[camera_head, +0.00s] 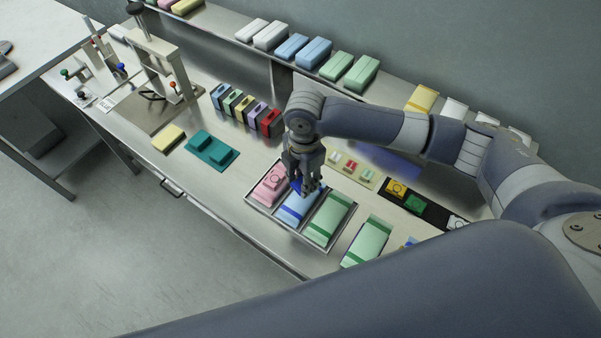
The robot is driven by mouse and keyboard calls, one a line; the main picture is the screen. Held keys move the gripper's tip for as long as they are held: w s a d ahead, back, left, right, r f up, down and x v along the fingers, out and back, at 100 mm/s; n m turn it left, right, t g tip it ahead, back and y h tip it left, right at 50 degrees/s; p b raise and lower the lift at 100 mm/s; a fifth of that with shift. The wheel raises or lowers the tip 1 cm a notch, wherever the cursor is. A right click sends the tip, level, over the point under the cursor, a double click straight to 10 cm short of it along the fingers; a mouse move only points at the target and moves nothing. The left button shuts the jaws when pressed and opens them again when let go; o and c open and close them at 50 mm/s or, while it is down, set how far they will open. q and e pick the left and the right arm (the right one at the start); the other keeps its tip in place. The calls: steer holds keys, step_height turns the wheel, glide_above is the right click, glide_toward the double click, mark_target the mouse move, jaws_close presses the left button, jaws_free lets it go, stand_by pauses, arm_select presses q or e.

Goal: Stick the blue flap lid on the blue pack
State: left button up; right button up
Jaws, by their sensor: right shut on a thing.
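The blue pack (295,210) lies in the middle of a shallow metal tray (285,227), between a pink pack and a green pack. My right gripper (305,189) points down over the far end of the blue pack. It is shut on a small dark blue piece, which I take for the blue flap lid (296,186). The fingers hide most of the lid, so I cannot tell whether it touches the pack. My left gripper is not in view.
The pink pack (270,187) and green pack (328,217) sit close on either side. Another green pack (367,241) lies right of the tray. A black mat (432,209) holds yellow, green and white lids. Several upright coloured packs (244,107) stand behind; a press (155,65) stands left.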

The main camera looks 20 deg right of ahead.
mark_target(301, 199)
steer(key=shift+a+f+n+p, duration=0.1)
steer(key=shift+f+n+p, duration=0.15)
steer(key=shift+n, duration=0.35)
steer(key=shift+a+f+n+p, duration=0.1)
steer(key=shift+f+n+p, duration=0.1)
steer(key=shift+n, duration=0.4)
steer(key=shift+f+n, duration=0.25)
steer(key=shift+n, duration=0.25)
step_height(301, 199, down, 5)
steer(key=b, duration=0.5)
steer(key=shift+w+f, duration=0.1)
steer(key=shift+f, duration=0.2)
steer(key=shift+f, duration=0.25)
steer(key=shift+f+p, duration=0.1)
steer(key=shift+p, duration=0.2)
stand_by(0.4)
